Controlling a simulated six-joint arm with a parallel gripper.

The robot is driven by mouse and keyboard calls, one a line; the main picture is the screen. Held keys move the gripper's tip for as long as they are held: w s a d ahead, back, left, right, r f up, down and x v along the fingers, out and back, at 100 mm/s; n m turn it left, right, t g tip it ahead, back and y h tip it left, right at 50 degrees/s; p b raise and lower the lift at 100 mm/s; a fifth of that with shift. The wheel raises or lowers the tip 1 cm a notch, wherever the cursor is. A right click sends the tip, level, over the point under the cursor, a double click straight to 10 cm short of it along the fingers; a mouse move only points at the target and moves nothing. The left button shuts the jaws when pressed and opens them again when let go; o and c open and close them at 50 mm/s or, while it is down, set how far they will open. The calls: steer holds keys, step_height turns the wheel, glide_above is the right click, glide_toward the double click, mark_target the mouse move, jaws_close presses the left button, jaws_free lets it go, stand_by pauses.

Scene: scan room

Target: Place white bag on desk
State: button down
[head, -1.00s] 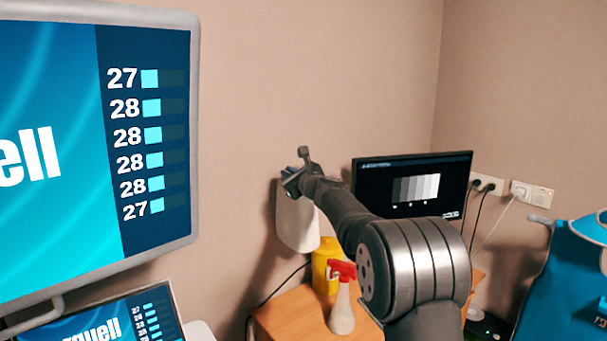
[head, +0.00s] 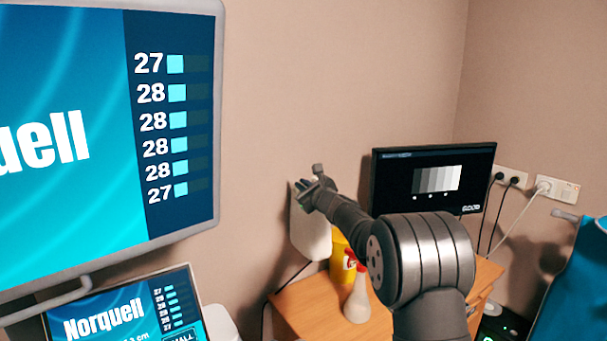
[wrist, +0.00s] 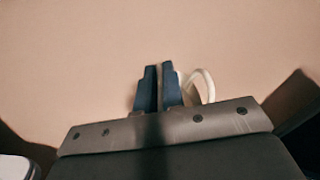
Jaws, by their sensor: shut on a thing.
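The white bag (head: 311,232) hangs below my gripper (head: 308,188) in the head view, in front of the wall, with its lower end near the back left of the desk. My gripper is shut on the bag near its top. In the wrist view, my gripper's dark fingers (wrist: 160,88) are close together, and a pale curved handle of the bag (wrist: 208,84) shows just right of them. The wooden desk (head: 318,306) is at the lower middle of the head view. I cannot tell whether the bag touches it.
On the desk stand a yellow container (head: 338,250) and a spray bottle with a red top (head: 357,300). A dark monitor (head: 432,182) is at the back right. A large screen (head: 105,130) fills the left. Some desk top at the front left is clear.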

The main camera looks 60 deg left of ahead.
mark_target(300, 235)
step_height(300, 235, down, 17)
steer(key=shift+f, duration=0.1)
stand_by(0.7)
steer(key=shift+f, duration=0.55)
stand_by(0.3)
steer(key=c, duration=1.5)
jaws_free()
steer(key=shift+f, duration=0.1)
steer(key=d, duration=0.5)
steer(key=s+d, duration=0.1)
steer(key=d, duration=1.1)
steer(key=shift+s+d+r, duration=0.15)
steer(key=shift+s+r, duration=0.1)
steer(key=shift+s, duration=0.05)
steer(key=a, duration=0.5)
steer(key=w+a, duration=0.1)
steer(key=a, duration=1.1)
steer(key=shift+w+a+f, duration=0.2)
steer(key=shift+w, duration=0.1)
